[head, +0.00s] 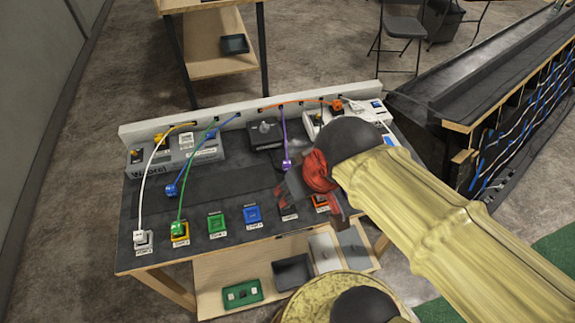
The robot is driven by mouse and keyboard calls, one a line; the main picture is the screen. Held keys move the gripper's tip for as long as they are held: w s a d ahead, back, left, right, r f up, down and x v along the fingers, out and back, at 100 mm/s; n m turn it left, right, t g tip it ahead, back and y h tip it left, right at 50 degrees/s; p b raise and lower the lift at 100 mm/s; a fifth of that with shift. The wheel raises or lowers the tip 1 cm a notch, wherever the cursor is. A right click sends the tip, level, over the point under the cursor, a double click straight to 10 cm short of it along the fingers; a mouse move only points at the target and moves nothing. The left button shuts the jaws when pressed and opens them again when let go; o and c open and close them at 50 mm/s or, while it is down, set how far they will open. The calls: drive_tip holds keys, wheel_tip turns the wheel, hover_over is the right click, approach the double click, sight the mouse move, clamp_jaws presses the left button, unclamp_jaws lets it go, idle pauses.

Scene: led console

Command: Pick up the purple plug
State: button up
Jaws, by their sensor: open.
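The purple plug (287,164) hangs at the end of a purple cable (284,135) near the middle of the console table (190,262). The cable comes down from the white back rail (222,115). My gripper (300,202) is open, over the right half of the table. It is just below and to the right of the plug in the picture, and the plug does not appear to be between its fingers. My forearm and wrist hide part of the table's right side.
White, green and blue cables with plugs (172,190) cross the left side. A row of coloured sockets, including a green one (217,223) and a blue one (252,214), lines the front edge. A black box (264,132) stands behind the plug. An orange cable (300,102) runs along the back.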

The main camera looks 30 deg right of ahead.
drive_tip(key=w+d+f+m+g+p, duration=0.2)
drive_tip(key=w+d+f+g+p, duration=0.3)
drive_tip(key=w+f, duration=0.4)
drive_tip(key=m+p, duration=0.2)
hover_over(287, 165)
wheel_tip(287, 165, down, 10)
drive_tip(key=shift+f+b, duration=0.9)
drive_tip(key=shift+f, duration=2.95)
drive_tip(key=shift+c, duration=1.3)
clamp_jaws()
